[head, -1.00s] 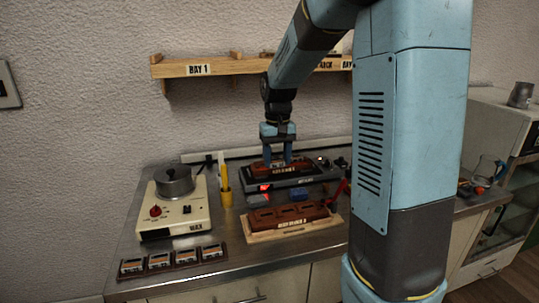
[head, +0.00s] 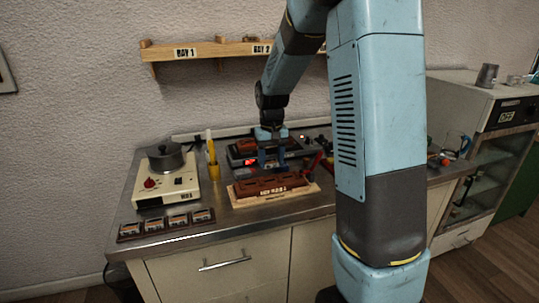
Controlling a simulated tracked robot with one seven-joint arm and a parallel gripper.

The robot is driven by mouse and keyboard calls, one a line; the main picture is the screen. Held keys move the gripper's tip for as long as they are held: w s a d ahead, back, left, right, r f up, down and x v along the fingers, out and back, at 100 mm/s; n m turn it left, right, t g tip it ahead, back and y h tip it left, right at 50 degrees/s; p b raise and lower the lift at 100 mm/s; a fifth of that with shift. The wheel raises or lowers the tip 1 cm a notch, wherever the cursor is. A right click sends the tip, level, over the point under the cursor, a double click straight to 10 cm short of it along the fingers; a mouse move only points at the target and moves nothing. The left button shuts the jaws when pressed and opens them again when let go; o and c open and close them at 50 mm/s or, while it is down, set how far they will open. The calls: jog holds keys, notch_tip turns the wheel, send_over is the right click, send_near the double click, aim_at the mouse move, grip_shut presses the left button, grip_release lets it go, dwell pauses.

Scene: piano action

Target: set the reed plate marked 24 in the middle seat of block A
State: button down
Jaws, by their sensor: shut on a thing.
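My gripper (head: 273,164) points down, its blue fingers just behind a red-brown reed block (head: 272,186). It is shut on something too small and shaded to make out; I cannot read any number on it. This front block lies on a pale wooden base and shows dark seats along its top; its label letter is not readable. Another red-brown block (head: 243,146) sits on a dark device with a red display, behind and left of my gripper and partly hidden by it. I cannot tell which block is A.
A rack (head: 166,226) with several labelled pieces lies at the counter's front left. A cream device with a pot (head: 166,157) stands behind it. A yellow cup (head: 212,172) holds upright tools. Red-handled pliers (head: 318,166) lie right of my gripper.

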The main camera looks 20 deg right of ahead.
aim_at(270, 182)
jog(key=shift+a+f, duration=0.15)
jog(key=shift+f, duration=2.2)
jog(key=shift+f, duration=0.45)
jog(key=shift+c, duration=1.5)
grip_release()
jog(key=shift+r, duration=0.1)
